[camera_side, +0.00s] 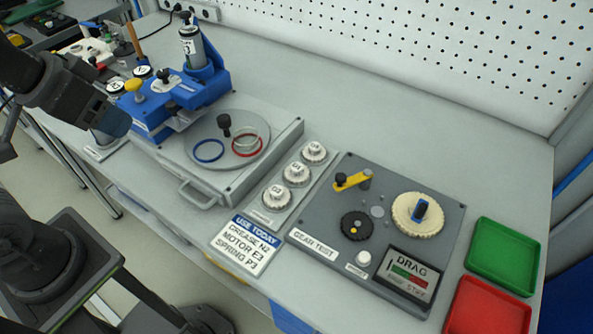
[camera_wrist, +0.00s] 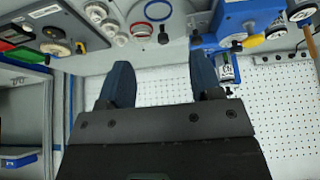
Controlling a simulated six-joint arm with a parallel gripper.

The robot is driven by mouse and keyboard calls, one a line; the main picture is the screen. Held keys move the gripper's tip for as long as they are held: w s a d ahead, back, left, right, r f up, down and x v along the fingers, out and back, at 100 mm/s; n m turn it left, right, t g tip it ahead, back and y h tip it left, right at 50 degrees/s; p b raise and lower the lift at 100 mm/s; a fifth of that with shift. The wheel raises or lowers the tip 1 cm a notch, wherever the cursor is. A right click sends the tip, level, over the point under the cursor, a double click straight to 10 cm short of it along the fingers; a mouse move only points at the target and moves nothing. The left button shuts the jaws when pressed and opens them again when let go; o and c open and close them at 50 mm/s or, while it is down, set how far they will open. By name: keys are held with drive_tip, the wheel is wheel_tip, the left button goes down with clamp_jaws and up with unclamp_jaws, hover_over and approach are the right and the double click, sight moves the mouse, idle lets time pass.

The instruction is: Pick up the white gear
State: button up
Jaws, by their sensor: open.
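The white gear (camera_side: 418,215), cream-white and toothed with a blue knob at its centre, lies on the dark grey gear test board (camera_side: 330,225) at the right in the side view. In the wrist view the gear (camera_wrist: 54,48) shows at the upper left on the board. My gripper (camera_side: 110,122) is at the far left of the side view, well away from the gear, near the blue machine. In the wrist view my gripper (camera_wrist: 162,78) has its two blue fingers wide apart with nothing between them. Its fingertips are partly hard to make out in the side view.
A small black gear (camera_side: 356,225) and yellow lever (camera_side: 352,181) share the board. Several white round parts stand on a strip (camera_side: 255,213) beside it. Green (camera_side: 504,255) and red (camera_side: 488,308) trays lie at right. A blue machine (camera_side: 172,100) stands near my gripper.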

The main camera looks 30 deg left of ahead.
drive_tip(key=m+g, duration=0.6)
drive_tip(key=m, duration=1.6)
hover_over(297, 166)
wheel_tip(297, 166, down, 9)
wheel_tip(297, 166, down, 14)
drive_tip(key=shift+a+r, duration=0.1)
drive_tip(key=shift+r, duration=0.15)
drive_tip(key=shift+c, duration=0.2)
drive_tip(key=c, duration=0.5)
